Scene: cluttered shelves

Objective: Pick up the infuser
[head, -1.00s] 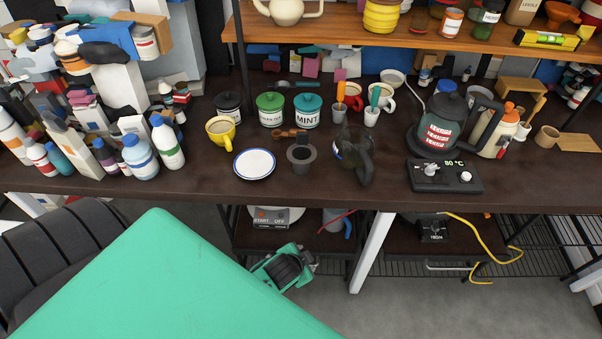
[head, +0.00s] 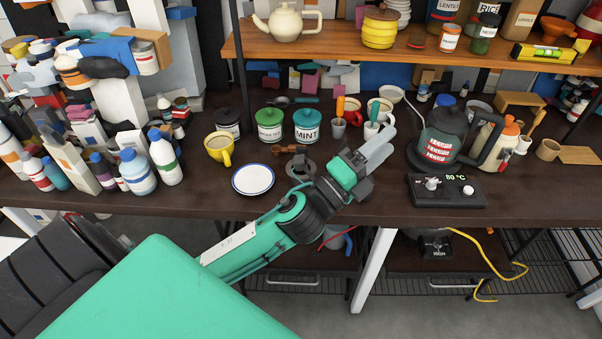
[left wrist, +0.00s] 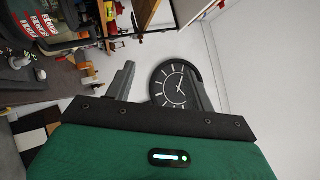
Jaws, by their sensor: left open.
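A small dark grey cup with a wide rim, which looks like the infuser (head: 296,170), stands on the dark bench just right of a white saucer (head: 253,180). My left arm passes close in front and covers part of it. My left gripper (head: 386,142) is open and empty, its light grey fingers pointing up and right, beyond and to the right of the infuser. In the left wrist view the open fingers (left wrist: 162,82) frame a distant wall clock; the infuser is not visible there. My right gripper is not in view.
A yellow cup (head: 218,149), green-lidded jar (head: 270,125) and MINT jar (head: 306,127) stand behind. A black kettle (head: 440,140) and control box (head: 447,190) are right of the gripper. Bottles (head: 138,172) crowd the left. The wooden shelf (head: 400,50) runs above the back of the bench.

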